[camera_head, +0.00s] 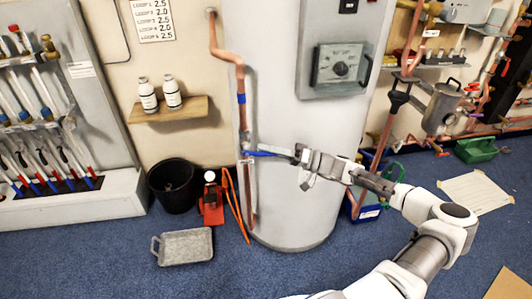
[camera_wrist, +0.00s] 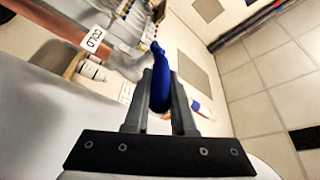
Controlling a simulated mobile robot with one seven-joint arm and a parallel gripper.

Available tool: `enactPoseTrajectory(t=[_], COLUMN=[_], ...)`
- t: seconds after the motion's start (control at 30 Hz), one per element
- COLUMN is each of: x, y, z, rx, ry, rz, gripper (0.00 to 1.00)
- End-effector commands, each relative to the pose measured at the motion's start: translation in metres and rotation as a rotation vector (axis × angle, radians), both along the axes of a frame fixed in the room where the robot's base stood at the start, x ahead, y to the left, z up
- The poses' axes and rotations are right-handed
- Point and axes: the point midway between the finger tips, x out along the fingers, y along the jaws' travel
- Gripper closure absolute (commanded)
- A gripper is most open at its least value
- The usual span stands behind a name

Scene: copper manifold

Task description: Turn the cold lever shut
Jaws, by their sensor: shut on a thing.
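The blue cold lever (camera_head: 262,153) sits on the vertical copper pipe (camera_head: 240,125) at the left side of the white cylinder. It points sideways to the right, across the line of the pipe. My gripper (camera_head: 291,154) reaches in from the right and is shut on the lever's free end. In the wrist view the blue lever (camera_wrist: 159,85) stands between the two fingers of my gripper (camera_wrist: 160,95). A white COLD tag (camera_wrist: 93,39) shows at the upper left there. The valve body is too small to make out.
The large white cylinder (camera_head: 290,100) stands close behind my arm. A red pump-like unit (camera_head: 211,203), a black bucket (camera_head: 174,186) and a grey tray (camera_head: 184,247) are on the blue floor below. A wooden shelf (camera_head: 168,110) with two bottles is on the wall at left.

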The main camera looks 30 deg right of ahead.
Motion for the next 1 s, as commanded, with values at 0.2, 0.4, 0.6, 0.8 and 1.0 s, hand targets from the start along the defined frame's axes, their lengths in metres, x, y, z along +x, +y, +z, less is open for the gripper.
enactPoseTrajectory(t=[0.2, 0.4, 0.6, 0.8, 1.0], x=[-0.0003, -0.0004, -0.0005, -0.0004, -0.0002], y=[0.0019, 0.0023, 0.0027, 0.0026, 0.0014], z=[-0.0063, -0.0077, -0.009, -0.0087, -0.0067], rx=[0.056, 0.069, 0.068, 0.067, 0.068], ry=[-0.016, -0.018, -0.016, -0.016, -0.019], rz=[0.005, 0.005, 0.006, 0.005, 0.003], gripper=[1.0, 1.0, 1.0, 0.58, 0.47])
